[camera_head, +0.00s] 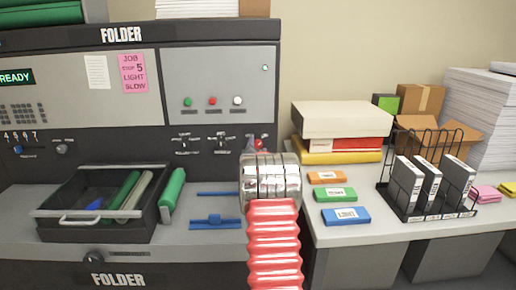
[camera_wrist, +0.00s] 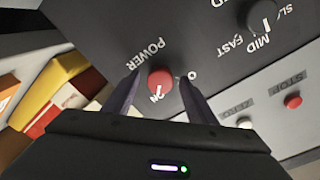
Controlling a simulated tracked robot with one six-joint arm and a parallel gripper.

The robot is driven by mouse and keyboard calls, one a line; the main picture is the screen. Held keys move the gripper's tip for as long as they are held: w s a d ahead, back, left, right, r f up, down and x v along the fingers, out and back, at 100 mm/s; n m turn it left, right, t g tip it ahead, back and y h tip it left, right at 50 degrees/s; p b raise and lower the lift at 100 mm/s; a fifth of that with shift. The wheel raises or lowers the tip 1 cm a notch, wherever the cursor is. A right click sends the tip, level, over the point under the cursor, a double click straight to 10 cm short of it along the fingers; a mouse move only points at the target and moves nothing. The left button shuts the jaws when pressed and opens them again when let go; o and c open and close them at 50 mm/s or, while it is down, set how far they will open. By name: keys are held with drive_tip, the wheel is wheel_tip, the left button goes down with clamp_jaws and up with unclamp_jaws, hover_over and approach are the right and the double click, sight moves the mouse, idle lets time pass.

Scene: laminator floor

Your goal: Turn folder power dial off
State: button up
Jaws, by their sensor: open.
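The red power dial (camera_wrist: 161,80) sits on the folder's dark panel under the POWER label (camera_wrist: 146,56) in the wrist view. Its white mark lies by the letters ON. Another label beside it is partly covered by a finger, with only an O showing. My gripper (camera_wrist: 157,77) is open, its two dark fingers on either side of the dial with small gaps; I cannot tell if either touches it. In the head view the dial (camera_head: 259,143) shows as a small red spot above my silver wrist, which hides most of the gripper. The folder (camera_head: 122,35) fills the left.
A speed knob (camera_wrist: 262,17) and a red STOP button (camera_wrist: 293,101) are near the dial. An open drawer (camera_head: 150,215) holds green rollers at left. On the right table (camera_head: 375,235) are boxes, coloured packs and a wire rack (camera_head: 385,188).

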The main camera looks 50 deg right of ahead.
drive_tip(key=shift+c, duration=0.5)
drive_tip(key=c, duration=0.9)
drive_tip(key=shift+d, duration=0.1)
drive_tip(key=shift+c, duration=0.2)
